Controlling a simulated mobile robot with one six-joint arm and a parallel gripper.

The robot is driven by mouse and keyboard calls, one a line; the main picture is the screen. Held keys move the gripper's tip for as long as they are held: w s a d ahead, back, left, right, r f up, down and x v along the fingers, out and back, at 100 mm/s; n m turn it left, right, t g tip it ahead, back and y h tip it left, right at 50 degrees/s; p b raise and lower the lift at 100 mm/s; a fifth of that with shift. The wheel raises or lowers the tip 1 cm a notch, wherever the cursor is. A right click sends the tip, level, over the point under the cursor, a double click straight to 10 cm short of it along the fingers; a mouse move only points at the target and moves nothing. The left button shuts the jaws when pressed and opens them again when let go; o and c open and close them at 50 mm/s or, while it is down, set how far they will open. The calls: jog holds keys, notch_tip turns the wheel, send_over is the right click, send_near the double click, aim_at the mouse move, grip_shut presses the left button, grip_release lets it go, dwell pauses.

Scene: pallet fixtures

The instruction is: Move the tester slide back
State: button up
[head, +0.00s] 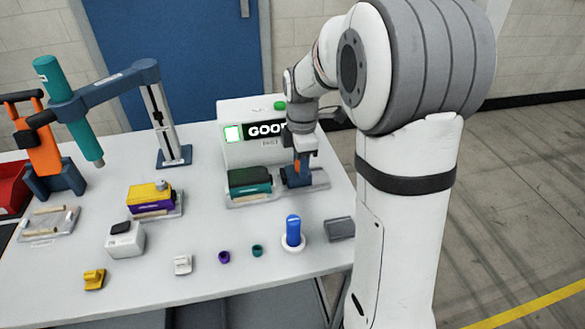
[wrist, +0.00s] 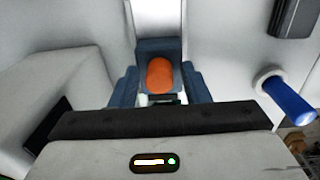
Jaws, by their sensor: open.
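The white tester (head: 250,150) stands at the back of the table, with a lit green square and the word GOOD on its front. In front of it lies a pale slide track (head: 318,180). A teal device with a black top (head: 250,182) sits on the track's left part. My gripper (head: 297,178) is at the right part, pointing down. In the wrist view, an orange knob (wrist: 160,76) lies between the two blue fingers of my gripper (wrist: 160,90), with a blue block behind it. The fingers are open around the knob; contact cannot be told.
A blue-handled tool (head: 293,230) stands in a white round base in front of the track, beside a grey block (head: 340,228). A yellow and purple device (head: 151,198), a teal press arm (head: 75,110) and a small white box (head: 125,240) are further left. The front middle has small loose parts.

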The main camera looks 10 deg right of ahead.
jog(key=shift+r+p, duration=0.1)
jog(key=shift+p, duration=0.45)
jog(key=shift+r+p, duration=2.3)
jog(key=shift+r, duration=1.05)
jog(key=s+a+r+m+t, duration=0.1)
jog(key=s+r+m, duration=0.3)
jog(key=s+m, duration=1.4)
jog(key=s+t, duration=0.1)
jog(key=s, duration=0.2)
jog(key=shift+s+t, duration=0.2)
jog(key=shift+t, duration=0.2)
jog(key=shift+r, duration=0.1)
